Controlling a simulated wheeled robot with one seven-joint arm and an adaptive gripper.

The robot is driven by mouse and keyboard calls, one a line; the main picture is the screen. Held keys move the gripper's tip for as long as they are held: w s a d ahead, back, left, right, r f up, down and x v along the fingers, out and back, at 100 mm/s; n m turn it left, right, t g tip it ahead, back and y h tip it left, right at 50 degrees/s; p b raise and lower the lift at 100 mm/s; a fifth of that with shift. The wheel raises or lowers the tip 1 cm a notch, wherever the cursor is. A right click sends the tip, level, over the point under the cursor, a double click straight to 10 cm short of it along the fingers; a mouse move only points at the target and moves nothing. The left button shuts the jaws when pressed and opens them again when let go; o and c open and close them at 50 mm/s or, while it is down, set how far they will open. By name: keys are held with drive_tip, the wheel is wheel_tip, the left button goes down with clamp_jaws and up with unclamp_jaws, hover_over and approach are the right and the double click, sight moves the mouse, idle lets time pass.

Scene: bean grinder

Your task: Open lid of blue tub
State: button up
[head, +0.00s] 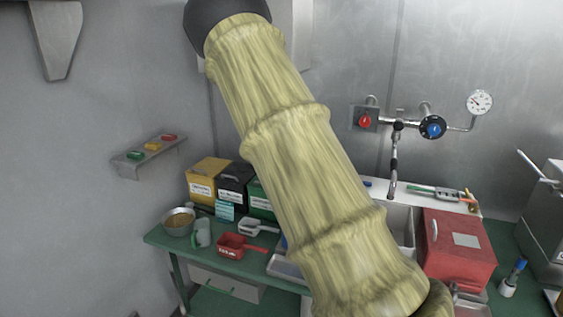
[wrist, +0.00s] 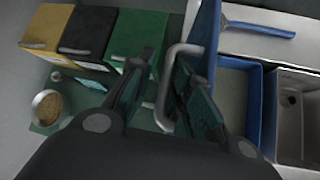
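The blue tub (wrist: 259,74) is right of centre in the wrist view, and I see into its pale inside. Its blue lid (wrist: 206,22) stands raised on edge at the tub's left side, with a grey bar handle (wrist: 165,90) on its left face. My gripper (wrist: 156,75) is open, with its dark fingers apart on either side of the handle. I cannot tell whether either finger touches it. In the head view my sleeved arm hides the gripper and nearly all of the tub.
Yellow (head: 203,181), black (head: 234,186) and green bins stand left of my arm. A bowl of beans (head: 179,221) and a red scoop (head: 238,247) are on the green bench. A sink (wrist: 300,115) and a red box (head: 456,248) are to the right.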

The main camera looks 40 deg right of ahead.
drive_tip(key=v, duration=1.1)
drive_tip(key=shift+a+r, duration=0.2)
